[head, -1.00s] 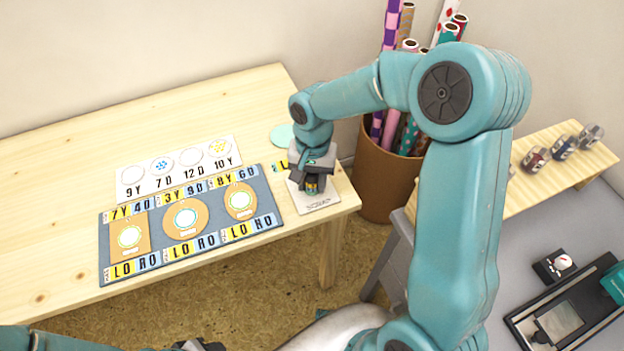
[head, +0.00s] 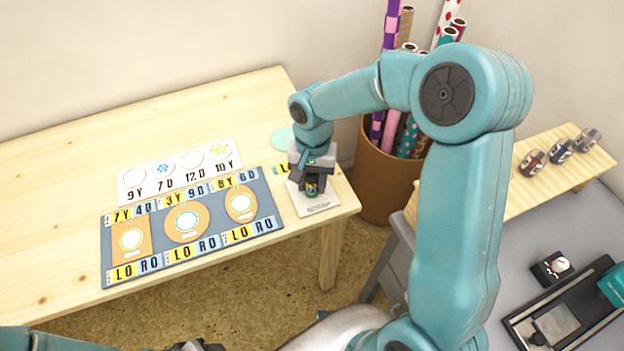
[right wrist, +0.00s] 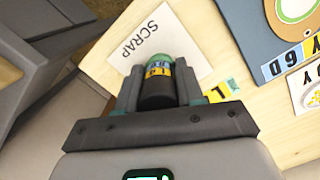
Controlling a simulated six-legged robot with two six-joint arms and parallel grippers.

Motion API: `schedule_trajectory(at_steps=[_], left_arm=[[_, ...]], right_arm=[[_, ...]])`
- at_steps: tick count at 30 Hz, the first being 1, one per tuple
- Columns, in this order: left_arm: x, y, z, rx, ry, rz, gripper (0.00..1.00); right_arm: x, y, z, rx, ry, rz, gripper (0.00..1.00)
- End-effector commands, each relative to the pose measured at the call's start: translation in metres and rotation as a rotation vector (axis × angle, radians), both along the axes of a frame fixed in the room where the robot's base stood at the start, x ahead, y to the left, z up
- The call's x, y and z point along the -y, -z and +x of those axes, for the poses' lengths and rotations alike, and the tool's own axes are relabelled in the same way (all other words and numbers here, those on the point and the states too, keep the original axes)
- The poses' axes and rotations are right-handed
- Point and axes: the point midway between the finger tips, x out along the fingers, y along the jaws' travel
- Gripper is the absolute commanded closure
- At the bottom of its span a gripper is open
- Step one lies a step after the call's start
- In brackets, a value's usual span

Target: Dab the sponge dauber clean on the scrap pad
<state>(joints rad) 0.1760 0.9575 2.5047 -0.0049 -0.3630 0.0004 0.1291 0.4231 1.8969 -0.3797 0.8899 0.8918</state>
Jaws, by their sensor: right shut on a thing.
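My right gripper (head: 313,184) is shut on the sponge dauber, a dark cylinder with a green end and a yellow and blue label band. The dauber (right wrist: 157,90) sits between the two fingers in the right wrist view, its green end pointing at the scrap pad. The white scrap pad (head: 319,208), marked SCRAP, lies at the table's right front corner; it also shows in the right wrist view (right wrist: 172,36). The dauber's end is over the pad; I cannot tell whether it touches. My left gripper (head: 196,346) shows only as a dark sliver at the bottom edge.
A grey-blue mat (head: 267,222) with tan tags and lettered labels lies left of the pad. A white card (head: 128,180) with circles lies behind it. A pale green disc (head: 281,138) lies behind my gripper. A brown bin (head: 377,185) of paper rolls stands beyond the table.

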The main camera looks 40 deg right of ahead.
Motion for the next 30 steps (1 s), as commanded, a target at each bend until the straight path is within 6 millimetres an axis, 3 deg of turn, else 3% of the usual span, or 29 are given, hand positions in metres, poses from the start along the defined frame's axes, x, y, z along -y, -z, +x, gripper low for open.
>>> schedule_trajectory(at_steps=[15,30], left_arm=[[0.0,-0.034,0.0,0.0,0.0,0.0,0.57],[0.0,-0.025,0.0,0.0,0.0,0.0,0.57]], right_arm=[[0.0,-0.046,0.0,0.0,0.0,0.0,0.85],[0.0,-0.036,0.0,0.0,0.0,0.0,0.85]])
